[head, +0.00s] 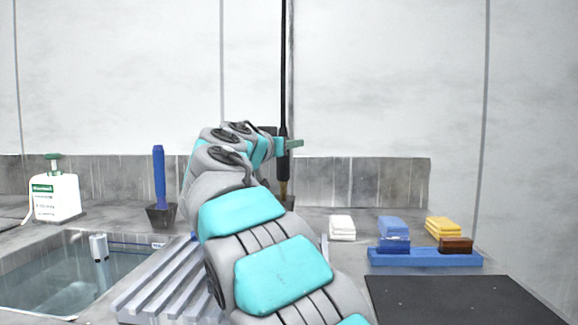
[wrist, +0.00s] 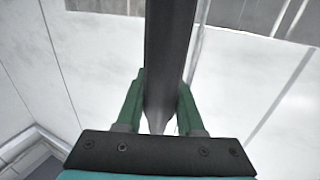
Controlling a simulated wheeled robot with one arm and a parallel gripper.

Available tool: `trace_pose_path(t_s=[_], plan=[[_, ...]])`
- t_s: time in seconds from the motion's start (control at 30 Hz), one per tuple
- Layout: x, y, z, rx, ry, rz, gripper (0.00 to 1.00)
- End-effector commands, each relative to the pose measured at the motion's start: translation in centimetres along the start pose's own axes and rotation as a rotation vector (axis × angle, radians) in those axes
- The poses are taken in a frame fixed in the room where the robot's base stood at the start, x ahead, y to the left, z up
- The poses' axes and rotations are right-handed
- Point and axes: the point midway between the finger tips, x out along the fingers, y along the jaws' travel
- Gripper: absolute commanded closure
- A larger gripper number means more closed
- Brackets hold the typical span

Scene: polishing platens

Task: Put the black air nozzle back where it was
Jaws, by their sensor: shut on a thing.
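The black air nozzle (head: 283,166) hangs upright in the head view, with a thin black hose or rod running up out of the top of the picture and a brass-coloured lower end. My gripper (head: 287,144) is shut on its body, with green fingers on either side. In the wrist view the dark nozzle (wrist: 170,45) runs between the two green fingers of my gripper (wrist: 160,100). A small grey holder (head: 288,203) shows at the nozzle's lower end, partly hidden by my arm. I cannot tell whether the tip is in it, behind it or above it.
A blue-handled tool (head: 159,180) stands in a dark holder left of my arm. Further left are a white bottle (head: 55,197) and a water-filled sink (head: 60,275). A slatted grey rack (head: 165,285), white cloths (head: 342,228), a blue tray (head: 425,258) and a dark mat (head: 460,300) lie around my arm.

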Motion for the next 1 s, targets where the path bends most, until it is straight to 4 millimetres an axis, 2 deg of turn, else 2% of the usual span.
trace_pose_path(t_s=[0.03,0.2,0.63,0.67,0.9,1.0], plan=[[-0.1,0.0,1.2,-0.001,-0.001,-0.001,1.00],[-0.1,0.0,3.1,0.000,0.000,0.000,1.00],[0.0,0.0,3.4,0.001,0.001,0.001,1.00],[0.0,0.0,3.3,0.001,0.000,0.000,0.61],[0.0,0.0,3.2,0.000,0.000,0.001,0.34],[0.0,0.0,3.2,0.000,0.000,0.001,0.33]])
